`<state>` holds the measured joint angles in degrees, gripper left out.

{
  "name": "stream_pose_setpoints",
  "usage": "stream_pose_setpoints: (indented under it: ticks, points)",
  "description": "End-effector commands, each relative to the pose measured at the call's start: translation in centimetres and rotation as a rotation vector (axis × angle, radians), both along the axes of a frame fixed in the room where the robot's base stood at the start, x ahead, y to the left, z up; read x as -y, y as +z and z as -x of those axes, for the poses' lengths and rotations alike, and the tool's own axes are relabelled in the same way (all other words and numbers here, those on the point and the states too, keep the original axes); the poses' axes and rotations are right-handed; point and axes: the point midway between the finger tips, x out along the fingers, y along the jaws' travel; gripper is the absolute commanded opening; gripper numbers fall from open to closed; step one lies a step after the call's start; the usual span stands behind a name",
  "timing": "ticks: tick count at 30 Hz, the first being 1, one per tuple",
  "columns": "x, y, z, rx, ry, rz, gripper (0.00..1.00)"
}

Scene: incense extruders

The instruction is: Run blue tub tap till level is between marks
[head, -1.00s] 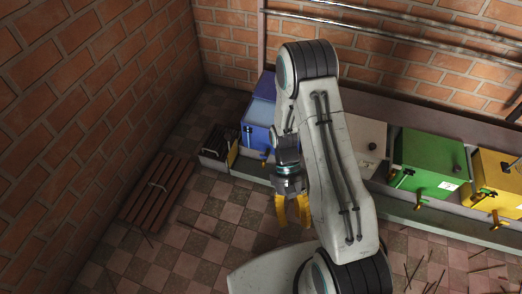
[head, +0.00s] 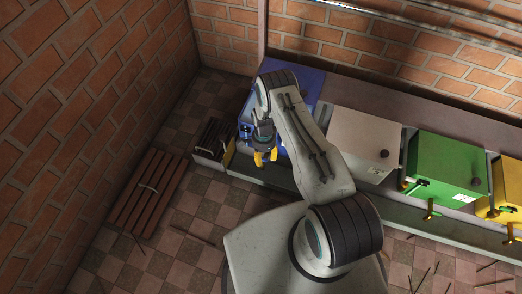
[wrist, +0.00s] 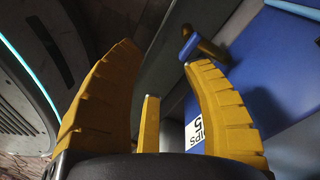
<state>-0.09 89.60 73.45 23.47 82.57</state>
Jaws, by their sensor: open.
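The blue tub (head: 312,84) stands at the left end of the row by the back wall, partly covered by my arm. Its blue side fills the right of the wrist view (wrist: 285,65), with a white label (wrist: 195,132) partly hidden by a finger. A tap with a blue handle (wrist: 187,40) and brownish body sticks out just beyond the right fingertip; I cannot tell if they touch. My gripper (wrist: 158,58) is open, its yellow fingers apart with nothing between them. In the head view my gripper (head: 265,158) is at the tub's lower front. The level and marks are not visible.
A grey tub (head: 360,143), a green tub (head: 445,165) and a yellow tub (head: 499,205) continue the row rightward. A dark box (head: 213,138) sits left of the blue tub. A wooden slatted rack (head: 148,192) lies by the left wall. Thin sticks litter the tiled floor.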

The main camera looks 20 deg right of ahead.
Motion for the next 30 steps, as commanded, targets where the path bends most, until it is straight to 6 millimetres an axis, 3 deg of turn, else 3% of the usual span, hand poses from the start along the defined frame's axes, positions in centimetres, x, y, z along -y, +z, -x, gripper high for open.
stream_pose_setpoints:
  ticks: [6,12,20,30]
  points:
    - [0.0,-0.1,-2.1,0.084,-0.396,0.029,0.45]
    - [0.0,-0.1,-2.8,0.111,-0.64,0.037,0.45]
    - [0.0,-0.9,-2.7,0.108,-0.757,0.044,0.45]
    - [0.0,-5.1,-2.7,0.108,-0.76,0.044,0.45]
